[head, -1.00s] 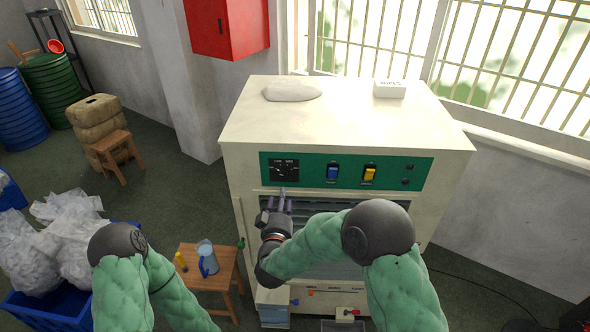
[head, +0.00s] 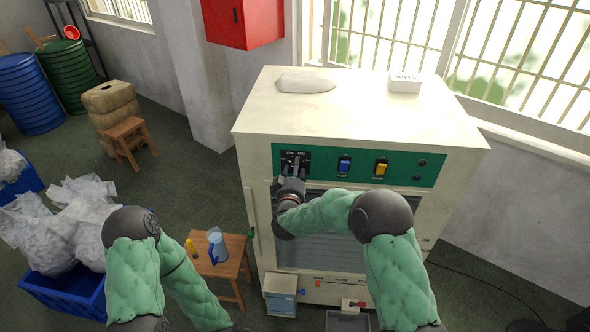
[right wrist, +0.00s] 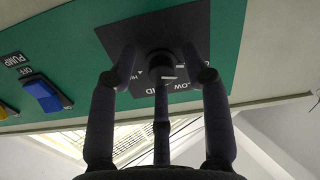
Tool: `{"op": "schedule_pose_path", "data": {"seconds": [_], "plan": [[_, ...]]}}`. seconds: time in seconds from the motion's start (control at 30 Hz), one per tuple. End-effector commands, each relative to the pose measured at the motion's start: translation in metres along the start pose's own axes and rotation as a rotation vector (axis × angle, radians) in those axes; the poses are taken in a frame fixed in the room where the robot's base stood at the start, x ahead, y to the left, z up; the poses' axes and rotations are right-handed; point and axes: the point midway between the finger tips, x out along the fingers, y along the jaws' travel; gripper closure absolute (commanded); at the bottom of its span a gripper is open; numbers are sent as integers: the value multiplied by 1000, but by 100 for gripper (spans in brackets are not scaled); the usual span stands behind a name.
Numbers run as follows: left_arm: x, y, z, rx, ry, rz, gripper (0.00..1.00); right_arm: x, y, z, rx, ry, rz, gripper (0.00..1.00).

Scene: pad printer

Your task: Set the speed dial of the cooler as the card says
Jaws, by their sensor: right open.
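The cooler (head: 350,115) is a large cream cabinet with a green control panel (head: 325,161). Its speed dial is a dark knob on a black square plate at the panel's left end; the knob (right wrist: 160,66) shows best in the right wrist view, with white lettering including LOW around it. My right gripper (head: 294,164) is at the plate, and its open fingers (right wrist: 160,70) stand on either side of the knob. I cannot tell whether they touch it. The fingers hide part of the lettering and the dial setting. I see no readable card. My left gripper is out of view.
A blue switch (head: 344,164) and a yellow switch (head: 381,168) are right of the dial. A wooden stool (head: 232,262) with a blue-handled jug (head: 216,246) stands left of the cooler. A blue crate (head: 75,300) holds clear bags. A white box (head: 405,84) lies on top.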

Motion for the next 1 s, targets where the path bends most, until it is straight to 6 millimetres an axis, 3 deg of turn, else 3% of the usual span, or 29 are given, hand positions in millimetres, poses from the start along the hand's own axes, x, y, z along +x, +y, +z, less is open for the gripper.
{"op": "schedule_pose_path", "data": {"seconds": [0.17,0.33,0.67,1.0], "plan": [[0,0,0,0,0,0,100,0,0,0,0,0,0,52],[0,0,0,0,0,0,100,0,0,0,1,0,1,100],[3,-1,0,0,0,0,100,0,0,2,16,-2,0,100],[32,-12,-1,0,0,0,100,0,-2,7,185,-4,1,100]]}}
